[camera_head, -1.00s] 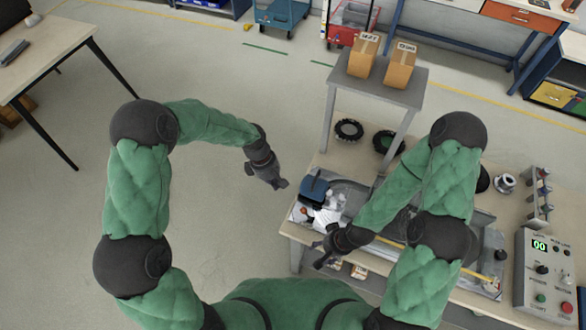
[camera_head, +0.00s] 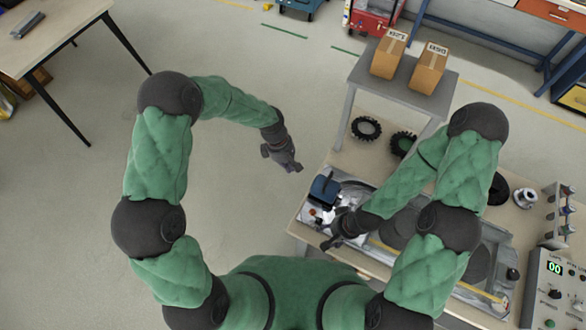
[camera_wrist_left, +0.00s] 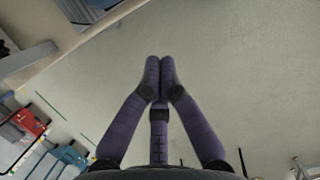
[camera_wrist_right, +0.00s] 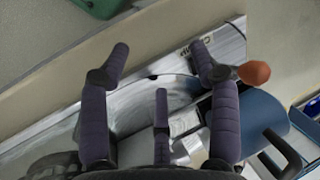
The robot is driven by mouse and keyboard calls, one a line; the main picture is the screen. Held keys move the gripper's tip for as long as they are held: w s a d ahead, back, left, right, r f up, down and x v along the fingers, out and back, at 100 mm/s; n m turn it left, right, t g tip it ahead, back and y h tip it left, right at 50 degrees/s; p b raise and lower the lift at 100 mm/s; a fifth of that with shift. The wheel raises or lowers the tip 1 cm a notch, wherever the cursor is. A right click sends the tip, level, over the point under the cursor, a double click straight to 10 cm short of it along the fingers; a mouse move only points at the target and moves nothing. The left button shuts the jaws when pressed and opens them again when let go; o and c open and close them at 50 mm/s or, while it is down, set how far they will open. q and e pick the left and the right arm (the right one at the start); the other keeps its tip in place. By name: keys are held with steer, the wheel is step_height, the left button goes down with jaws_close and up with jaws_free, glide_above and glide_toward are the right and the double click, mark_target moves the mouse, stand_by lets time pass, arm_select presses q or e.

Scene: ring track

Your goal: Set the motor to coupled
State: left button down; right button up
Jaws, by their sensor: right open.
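The blue motor (camera_head: 325,189) sits at the left end of a silver track unit on the bench, with a small orange knob (camera_head: 311,212) on its near side. In the right wrist view the blue motor body (camera_wrist_right: 250,122) is at lower right, and the orange knob (camera_wrist_right: 254,74) shows beside the right finger. My right gripper (camera_head: 327,241) is open and empty, just over the near edge of the track unit; its spread fingers (camera_wrist_right: 160,48) frame the grey track surface. My left gripper (camera_head: 293,167) is shut and empty in the air left of the bench; its fingertips touch (camera_wrist_left: 160,68).
A control panel (camera_head: 555,285) with a green display stands at the bench's right end. A grey raised shelf (camera_head: 400,92) carries two cardboard boxes (camera_head: 427,68). Black rings (camera_head: 366,129) lie below it. Another table (camera_head: 50,40) is at far left; the floor between is clear.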

mark_target(312, 187)
steer(key=shift+r+p, duration=0.4)
arm_select(q)
steer(key=s+d+f, duration=0.2)
steer(key=d+f, duration=0.3)
steer(key=f, duration=0.2)
steer(key=shift+s+d+f, duration=0.15)
steer(key=shift+d+f, duration=0.1)
steer(key=shift+f, duration=0.1)
steer(key=shift+s+d+f+b, duration=0.1)
steer(key=shift+s+d+b, duration=0.25)
steer(key=shift+d, duration=0.35)
steer(key=shift+s+d+b, duration=0.25)
steer(key=shift+d+b, duration=0.2)
steer(key=shift+d, duration=0.2)
arm_select(e)
steer(key=shift+f, duration=0.8)
arm_select(q)
steer(key=shift+d, duration=0.1)
arm_select(e)
steer(key=shift+r, duration=0.1)
